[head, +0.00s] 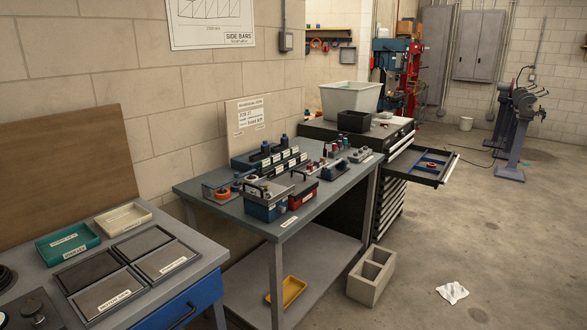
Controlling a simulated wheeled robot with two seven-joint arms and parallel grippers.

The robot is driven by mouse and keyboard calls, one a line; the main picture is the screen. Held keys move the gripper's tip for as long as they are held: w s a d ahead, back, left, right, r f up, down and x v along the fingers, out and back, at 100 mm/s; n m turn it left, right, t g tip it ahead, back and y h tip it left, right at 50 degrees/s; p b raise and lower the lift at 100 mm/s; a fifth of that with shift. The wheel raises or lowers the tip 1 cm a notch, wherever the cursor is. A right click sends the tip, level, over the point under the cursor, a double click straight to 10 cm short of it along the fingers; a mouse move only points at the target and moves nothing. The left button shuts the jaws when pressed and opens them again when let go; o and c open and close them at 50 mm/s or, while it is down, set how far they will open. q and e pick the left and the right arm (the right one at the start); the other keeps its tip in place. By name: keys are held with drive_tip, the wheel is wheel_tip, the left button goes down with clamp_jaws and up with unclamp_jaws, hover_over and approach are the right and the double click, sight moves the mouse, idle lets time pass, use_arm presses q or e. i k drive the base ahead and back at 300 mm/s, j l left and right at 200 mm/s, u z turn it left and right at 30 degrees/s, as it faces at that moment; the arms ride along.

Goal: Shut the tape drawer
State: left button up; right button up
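A black drawer (449,171) stands pulled out to the right from the upper part of a dark tool chest (352,182). Inside it I see blue dividers and an orange ring-shaped item (430,165) that looks like a tape roll. The other drawer fronts of the chest (390,205), below and behind the open one, look shut. Any label on the open drawer is too small to read. Neither of my grippers is in view.
A grey workbench (318,205) loaded with boxes and tools stands left of the chest. A concrete block (371,276) and a crumpled white cloth (452,292) lie on the floor. A nearer bench (215,258) fills the lower left.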

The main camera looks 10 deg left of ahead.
sight(410, 164)
drive_tip(key=i+l, duration=0.3)
drive_tip(key=i, duration=0.15)
drive_tip(key=i+l, duration=0.3)
drive_tip(key=i, duration=0.15)
drive_tip(key=i+l+z, duration=0.1)
drive_tip(key=i+l, duration=0.5)
drive_tip(key=i, duration=0.25)
drive_tip(key=i+l+z, duration=0.1)
drive_tip(key=i+l, duration=0.2)
drive_tip(key=i, duration=0.15)
drive_tip(key=i+l, duration=0.2)
drive_tip(key=i, duration=0.3)
drive_tip(key=i+l, duration=0.25)
drive_tip(key=i, duration=0.2)
drive_tip(key=i+j+u, duration=0.1)
drive_tip(key=u, duration=0.25)
drive_tip(key=i+u, duration=0.55)
drive_tip(key=u, duration=0.2)
